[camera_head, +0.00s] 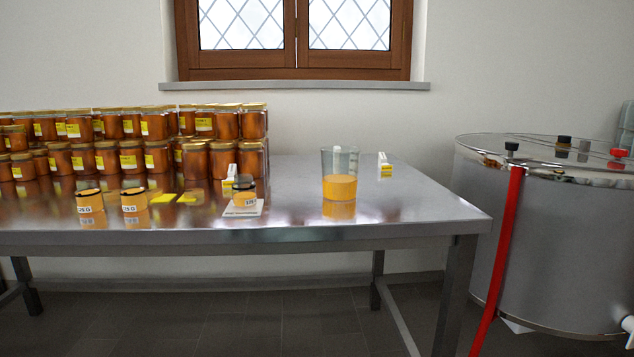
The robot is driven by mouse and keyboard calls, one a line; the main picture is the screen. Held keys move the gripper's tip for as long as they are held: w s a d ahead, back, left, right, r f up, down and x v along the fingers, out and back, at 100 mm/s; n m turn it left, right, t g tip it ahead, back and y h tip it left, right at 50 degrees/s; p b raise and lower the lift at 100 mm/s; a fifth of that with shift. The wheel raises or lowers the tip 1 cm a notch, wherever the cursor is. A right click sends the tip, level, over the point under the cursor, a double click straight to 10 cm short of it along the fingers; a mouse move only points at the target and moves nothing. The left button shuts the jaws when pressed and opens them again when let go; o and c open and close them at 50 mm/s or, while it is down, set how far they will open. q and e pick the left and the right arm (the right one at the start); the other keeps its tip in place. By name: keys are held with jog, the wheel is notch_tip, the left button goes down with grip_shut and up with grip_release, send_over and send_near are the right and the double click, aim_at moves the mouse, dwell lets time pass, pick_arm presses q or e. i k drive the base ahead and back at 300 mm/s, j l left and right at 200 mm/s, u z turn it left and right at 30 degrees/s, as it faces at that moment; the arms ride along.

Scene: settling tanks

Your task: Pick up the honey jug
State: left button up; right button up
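The honey jug (340,184) appears to be the clear, straight-sided vessel with orange honey in its lower part. It stands upright on the steel table (402,205), right of the jars and near the front edge. Its upper part is clear and empty. Neither of my grippers is in view, and nothing touches the jug.
Stacked honey jars (130,157) fill the table's left side. A small yellow-white box (385,168) stands behind right. A steel tank (560,245) stands right of the table.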

aim_at(339, 164)
jog(key=i+l, duration=0.7)
jog(key=l, duration=0.2)
